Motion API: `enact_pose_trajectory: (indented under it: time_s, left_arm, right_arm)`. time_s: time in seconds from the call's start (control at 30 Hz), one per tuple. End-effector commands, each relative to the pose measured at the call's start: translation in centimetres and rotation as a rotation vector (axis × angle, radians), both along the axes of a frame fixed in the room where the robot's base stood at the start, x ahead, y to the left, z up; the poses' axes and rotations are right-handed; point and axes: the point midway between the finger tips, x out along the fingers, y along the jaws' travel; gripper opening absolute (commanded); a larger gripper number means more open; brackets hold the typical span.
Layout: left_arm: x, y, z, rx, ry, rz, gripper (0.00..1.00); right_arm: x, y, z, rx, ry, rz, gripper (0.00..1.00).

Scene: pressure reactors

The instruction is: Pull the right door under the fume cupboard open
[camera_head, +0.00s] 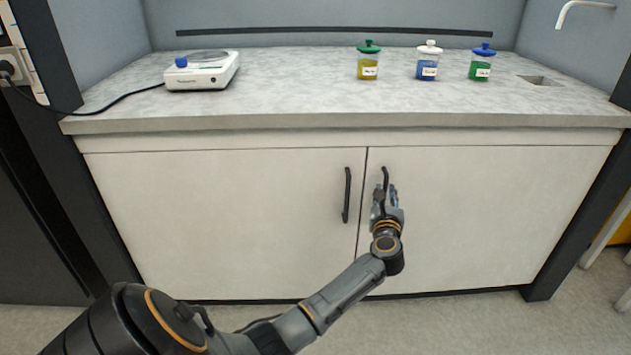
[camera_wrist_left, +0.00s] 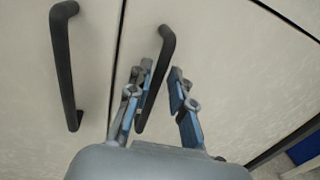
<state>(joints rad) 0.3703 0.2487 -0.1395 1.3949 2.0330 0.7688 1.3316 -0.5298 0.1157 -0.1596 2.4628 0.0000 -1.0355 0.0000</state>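The right door (camera_head: 480,215) under the fume cupboard is pale and closed, flush with the left door (camera_head: 220,215). Its black vertical bar handle (camera_head: 385,173) is near the middle gap, and it also shows in the left wrist view (camera_wrist_left: 167,42). My left gripper (camera_head: 384,190) is in front of this handle and covers its lower part in the head view. In the left wrist view my left gripper (camera_wrist_left: 160,78) is open, with one finger on each side of the handle, closer to the left finger. Whether a finger touches it is unclear. My right gripper is out of view.
The left door's handle (camera_head: 347,195) stands just left of my gripper. On the worktop (camera_head: 290,95) above are a white hotplate-like device (camera_head: 203,76) and three lidded jars (camera_head: 368,66). Dark frame posts flank the cabinet. The floor in front is clear.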

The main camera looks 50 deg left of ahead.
Motion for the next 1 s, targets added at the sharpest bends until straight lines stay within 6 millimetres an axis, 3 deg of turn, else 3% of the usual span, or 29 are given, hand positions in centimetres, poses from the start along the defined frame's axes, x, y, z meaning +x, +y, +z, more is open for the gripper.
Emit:
enact_pose_trajectory:
  time_s: [0.6,0.67,1.0]
  left_arm:
    - [-9.7,-7.4,0.4,0.005,0.003,0.004,0.21]
    - [-9.4,-7.5,1.0,0.095,0.055,-0.014,0.21]
    - [-9.4,-9.9,0.1,0.518,0.311,-0.136,0.21]
  right_arm:
    - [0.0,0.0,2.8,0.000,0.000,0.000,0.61]
    - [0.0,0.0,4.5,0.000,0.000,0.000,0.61]
    - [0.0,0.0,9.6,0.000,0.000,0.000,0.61]
